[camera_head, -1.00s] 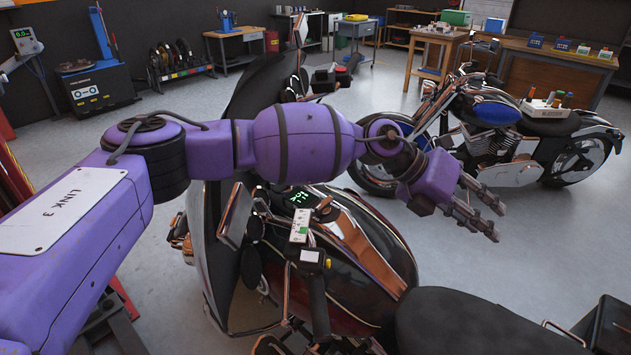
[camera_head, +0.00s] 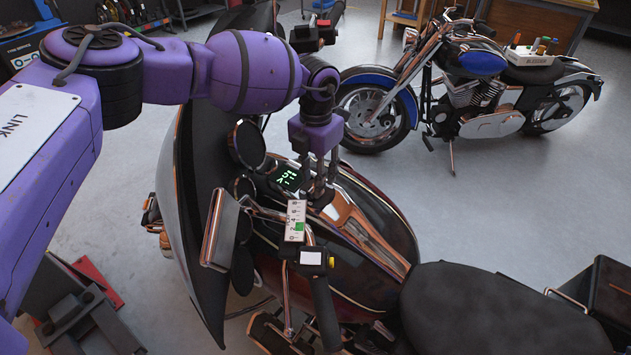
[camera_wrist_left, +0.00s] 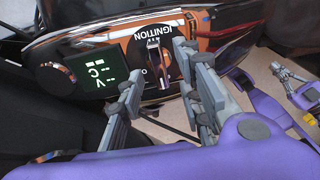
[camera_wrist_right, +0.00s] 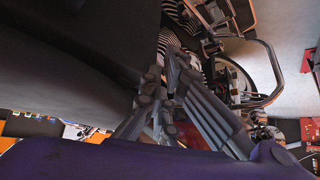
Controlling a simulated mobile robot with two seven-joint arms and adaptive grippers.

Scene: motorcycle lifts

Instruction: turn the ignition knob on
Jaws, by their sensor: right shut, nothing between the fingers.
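The ignition knob (camera_wrist_left: 156,62) is a narrow upright metal lever on a dark round plate marked IGNITION, in the left wrist view. My left gripper (camera_wrist_left: 157,68) is open, with one finger to each side of the knob and gaps between fingers and knob. In the head view my left gripper (camera_head: 319,183) points down at the dash of the near motorcycle (camera_head: 375,235), and its fingers hide the knob. My right gripper (camera_wrist_right: 163,72) is shut and empty in the right wrist view, close to a large dark surface; it is not in the head view.
A green-lit display (camera_head: 287,177) sits beside the ignition plate. A handlebar with a white-and-green labelled box (camera_head: 296,222) and mirrors crowd the dash. A blue motorcycle (camera_head: 480,90) stands behind, with open grey floor between.

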